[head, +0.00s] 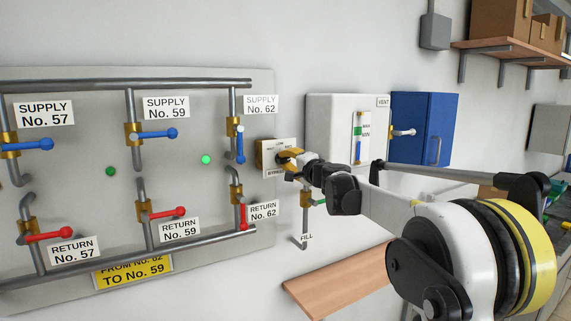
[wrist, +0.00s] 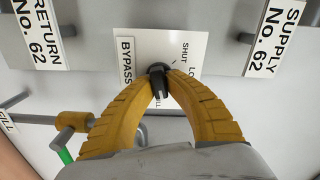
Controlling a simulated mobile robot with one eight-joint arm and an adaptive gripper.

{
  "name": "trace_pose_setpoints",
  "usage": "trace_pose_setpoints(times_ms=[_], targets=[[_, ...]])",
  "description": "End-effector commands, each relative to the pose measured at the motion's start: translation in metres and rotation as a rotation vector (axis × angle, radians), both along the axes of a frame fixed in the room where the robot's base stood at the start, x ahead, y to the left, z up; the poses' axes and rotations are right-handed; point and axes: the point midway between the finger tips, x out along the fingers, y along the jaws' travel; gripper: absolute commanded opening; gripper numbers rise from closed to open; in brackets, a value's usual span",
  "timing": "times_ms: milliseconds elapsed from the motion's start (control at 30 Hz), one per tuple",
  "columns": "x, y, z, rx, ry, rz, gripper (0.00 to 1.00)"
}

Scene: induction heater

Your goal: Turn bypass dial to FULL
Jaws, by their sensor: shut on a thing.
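The bypass dial is a small black knob (wrist: 159,80) on a white plate (wrist: 138,45) marked BYPASS, with SHUT and LO legible in the wrist view. The rest of the lettering is partly hidden by my fingers. My gripper (wrist: 161,82) has its two yellow fingers closed around the knob, one on each side. The knob's long black part lies between the fingertips; I cannot tell which mark it points to.
The grey pipe panel with the SUPPLY No. 62 lever (head: 240,145) and RETURN No. 62 lever (head: 243,215) is just left of the plate. A white tank (head: 330,115), a FILL pipe (head: 304,225) and a blue cabinet (head: 420,120) are to the right. A wooden board (head: 335,280) is below.

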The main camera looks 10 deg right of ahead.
Motion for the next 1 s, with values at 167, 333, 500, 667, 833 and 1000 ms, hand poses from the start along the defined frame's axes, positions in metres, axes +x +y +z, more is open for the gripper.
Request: trace_pose_setpoints(times_ms=[167, 333, 500, 667, 833, 1000], targets=[[0.0001, 0.0000, -0.0005, 0.109, 0.036, 0.000, 0.00], [0.0001, 0.0000, -0.0005, 0.181, 0.059, 0.000, 0.00], [0.0001, 0.0000, -0.0004, 0.220, 0.071, 0.000, 0.00], [0.0001, 0.0001, -0.0003, 0.234, 0.076, 0.000, 0.00], [0.0001, 0.0001, -0.0002, 0.236, 0.077, 0.000, 0.00], [0.0001, 0.0001, -0.0002, 0.236, 0.076, 0.000, 0.00]])
